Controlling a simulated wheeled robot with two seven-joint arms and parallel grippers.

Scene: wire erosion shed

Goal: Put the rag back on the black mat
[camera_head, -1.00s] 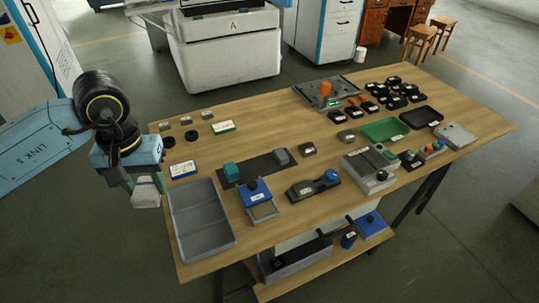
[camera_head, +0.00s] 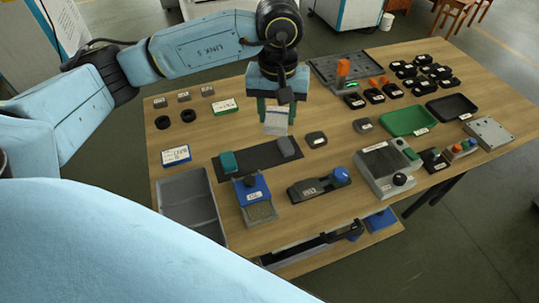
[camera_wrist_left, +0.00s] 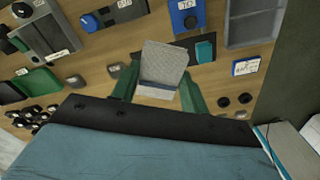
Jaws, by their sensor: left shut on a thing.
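The rag (camera_head: 275,122) is a pale grey folded piece. My left gripper (camera_head: 276,114), with green fingers, is shut on it, above the table and behind the mat in the head view. In the left wrist view the rag (camera_wrist_left: 163,63) sits between the two green fingers. The black mat (camera_head: 258,158) is a dark strip lying on the table. A teal block (camera_head: 228,162) stands at its left end and a grey block (camera_head: 287,147) at its right end. The middle of the mat is bare. My right gripper is in neither view.
A grey divided tray (camera_head: 190,203) and a blue-topped device (camera_head: 252,190) stand in front of the mat. A black tool with a blue knob (camera_head: 320,186) lies to the right. A blue-and-white box (camera_head: 176,155) is at the left. Wood is clear behind the mat.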

